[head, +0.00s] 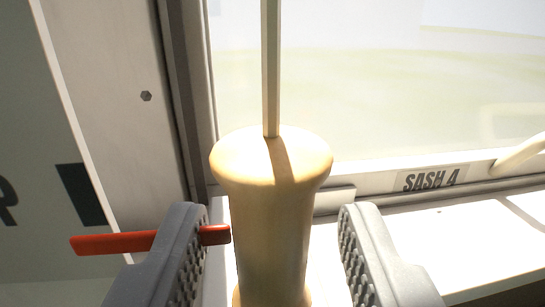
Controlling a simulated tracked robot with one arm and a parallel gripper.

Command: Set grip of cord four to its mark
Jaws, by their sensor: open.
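A pale wooden grip (270,225) hangs upright in the middle of the view on a straight, light cord (271,70) that enters its flared top. My gripper (273,218) is open, with one ridged grey finger on each side of the grip's body, below its flared top. A gap shows between the right finger and the grip; the left finger also stands apart from it. A red strip (112,243), perhaps the mark, runs level behind the left finger. Its right tip ends close beside the grip, lower than the flared top. The grip's lower end is partly cut off by the frame.
A window sash with a "SASH 4" label (431,180) is behind the grip, with a white sill (430,225) below. A pale handle (520,152) shows at the right edge. A white post with a bolt (146,96) and a dark-lettered panel (40,150) stand at left.

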